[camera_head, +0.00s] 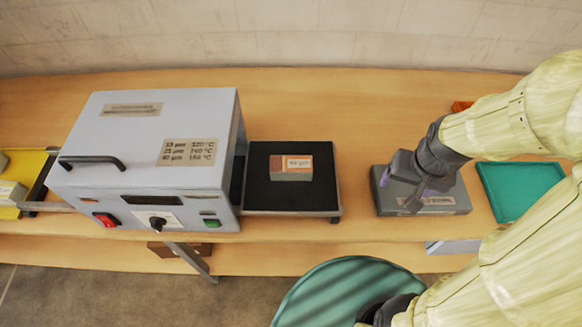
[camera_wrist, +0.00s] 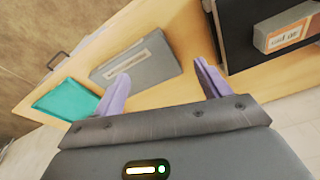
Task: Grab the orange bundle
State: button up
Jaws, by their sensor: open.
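A small block-shaped bundle (camera_head: 291,168), grey with orange-brown parts and a white label, lies on the black tray at the right side of the laminator. It also shows in the wrist view (camera_wrist: 285,28) at the upper right, cut by the frame edge. A plain orange piece (camera_head: 461,106) shows behind my arm at the back of the table, mostly hidden. My gripper (camera_wrist: 162,74) is open with nothing between its purple fingers. In the head view it hangs over the grey labelled box, right of the black tray and apart from the bundle.
The laminator (camera_head: 140,150) stands at left with a knob and buttons. Its black tray (camera_head: 262,200) juts right. The grey labelled box (camera_head: 445,205) and teal tray (camera_head: 520,185) sit farther right. A yellow tray (camera_head: 32,165) is at far left. Table behind the black tray is clear.

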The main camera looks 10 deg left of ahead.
jog(key=w+a+f+m+g+y+b, duration=0.4)
jog(key=w+a+m+y, duration=0.5)
jog(key=m+y, duration=0.5)
notch_tip(320, 180, down, 2)
jog(key=shift+w+a+f+m+g+b, duration=0.15)
jog(key=shift+w+m+g+b, duration=0.15)
jog(key=shift+w+g, duration=0.65)
jog(key=p, duration=0.3)
send_near(296, 164)
jog(key=x, duration=0.4)
jog(key=shift+s+a, duration=0.1)
jog(key=shift+a, duration=0.2)
